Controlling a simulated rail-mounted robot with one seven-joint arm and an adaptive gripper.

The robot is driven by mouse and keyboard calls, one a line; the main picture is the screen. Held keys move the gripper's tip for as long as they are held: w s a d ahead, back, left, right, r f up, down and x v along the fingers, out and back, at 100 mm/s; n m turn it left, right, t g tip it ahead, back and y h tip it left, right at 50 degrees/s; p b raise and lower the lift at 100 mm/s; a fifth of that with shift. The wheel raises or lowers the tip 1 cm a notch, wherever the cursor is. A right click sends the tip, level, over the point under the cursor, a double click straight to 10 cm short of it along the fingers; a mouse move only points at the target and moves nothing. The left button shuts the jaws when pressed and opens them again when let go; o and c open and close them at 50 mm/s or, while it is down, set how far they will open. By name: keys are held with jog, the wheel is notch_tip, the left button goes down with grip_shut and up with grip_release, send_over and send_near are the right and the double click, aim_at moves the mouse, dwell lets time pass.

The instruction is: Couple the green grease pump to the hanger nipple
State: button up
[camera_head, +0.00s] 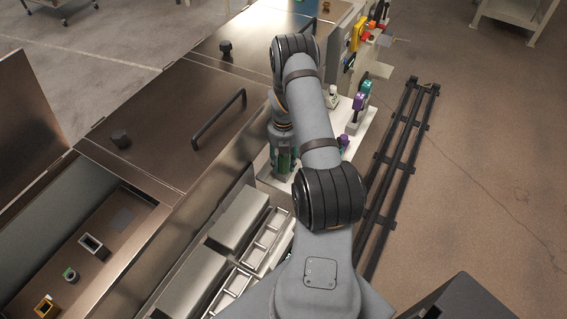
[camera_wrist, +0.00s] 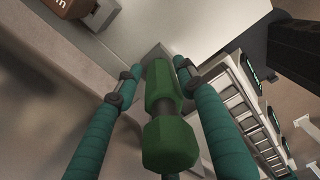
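The green grease pump shows in the wrist view (camera_wrist: 168,125) as a green body with a thick faceted near end and a narrower dark neck. My gripper (camera_wrist: 158,68) has its two teal fingers on either side of the pump. I cannot tell whether the fingertips press on it or stand slightly apart. In the head view my gripper (camera_head: 283,162) points down over a pale ledge beside the tank, with green between its fingers. My arm hides part of that spot. I cannot make out the hanger nipple for certain in either view.
A purple tool (camera_head: 357,102) and a teal tool (camera_head: 367,87) stand on the pale ledge right of my arm. A black rail (camera_head: 398,148) runs along the floor. The open tank bay (camera_head: 125,235) at lower left holds small fittings. Metal lids with a black handle (camera_head: 218,120) lie left.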

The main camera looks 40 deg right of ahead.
grip_shut()
dwell(0.6)
jog(key=shift+w+r+b, duration=0.1)
jog(key=shift+r+b, duration=0.2)
jog(key=shift+r, duration=0.2)
jog(key=r, duration=0.1)
jog(key=d+r+b, duration=0.1)
jog(key=r, duration=0.1)
jog(key=shift+r, duration=0.15)
jog(key=s+d+r+b, duration=0.2)
jog(key=d+r, duration=0.4)
jog(key=d, duration=0.4)
jog(key=shift+s+r+b, duration=0.35)
jog(key=shift+s+r, duration=0.05)
jog(key=shift+s, duration=0.45)
jog(key=shift+c, duration=1.1)
grip_release()
grip_shut()
